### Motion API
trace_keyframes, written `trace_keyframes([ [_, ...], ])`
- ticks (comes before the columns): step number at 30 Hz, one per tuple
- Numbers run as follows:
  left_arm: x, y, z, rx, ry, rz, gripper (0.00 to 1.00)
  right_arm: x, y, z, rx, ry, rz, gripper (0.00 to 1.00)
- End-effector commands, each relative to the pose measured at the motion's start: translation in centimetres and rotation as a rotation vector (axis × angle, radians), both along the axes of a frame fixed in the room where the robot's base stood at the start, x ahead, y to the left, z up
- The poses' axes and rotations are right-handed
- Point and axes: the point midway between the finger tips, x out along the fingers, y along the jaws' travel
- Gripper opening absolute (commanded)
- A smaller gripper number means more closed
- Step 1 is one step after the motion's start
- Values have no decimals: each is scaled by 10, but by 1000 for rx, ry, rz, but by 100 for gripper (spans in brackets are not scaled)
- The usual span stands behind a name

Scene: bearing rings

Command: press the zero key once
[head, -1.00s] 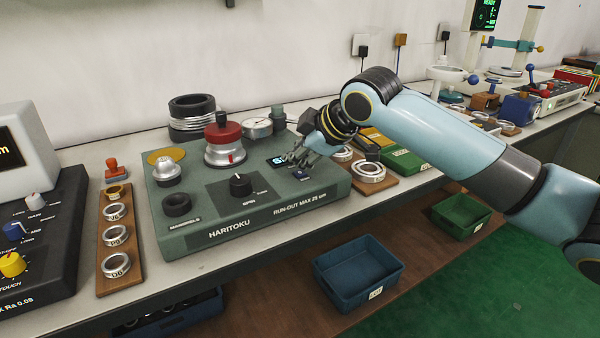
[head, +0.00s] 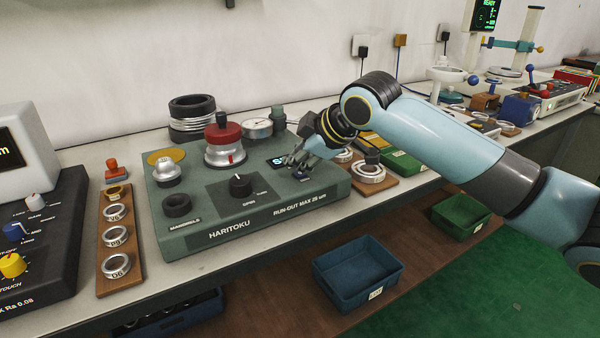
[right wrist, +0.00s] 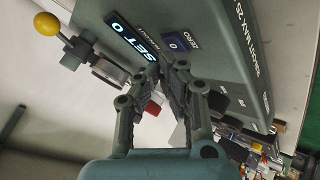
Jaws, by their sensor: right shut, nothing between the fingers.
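The zero key (right wrist: 178,42) is a dark blue key marked 0 on the sloping top of the green Haritoku run-out tester (head: 185,243). In the right wrist view it sits just beyond my fingertips. The lit display (right wrist: 133,40) beside it reads SET 0. My right gripper (head: 292,166) is over the tester's right end, its fingers together and empty. In the right wrist view the fingertips (right wrist: 168,66) point at the panel near the key; I cannot tell whether they touch it. My left gripper is out of view.
The black spin knob (head: 240,185) and a red-topped spindle (head: 223,138) stand left of the gripper. A wooden board with a bearing ring (head: 368,172) lies to the right. A blue bin (head: 355,275) sits below the bench edge.

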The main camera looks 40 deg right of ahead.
Motion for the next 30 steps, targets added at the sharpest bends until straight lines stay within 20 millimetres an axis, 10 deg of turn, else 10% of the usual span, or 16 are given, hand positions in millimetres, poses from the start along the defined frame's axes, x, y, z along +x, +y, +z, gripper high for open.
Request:
trace_keyframes([
  [30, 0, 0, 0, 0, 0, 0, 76, 0, 0, -10, 0, 1, 0, 0],
])
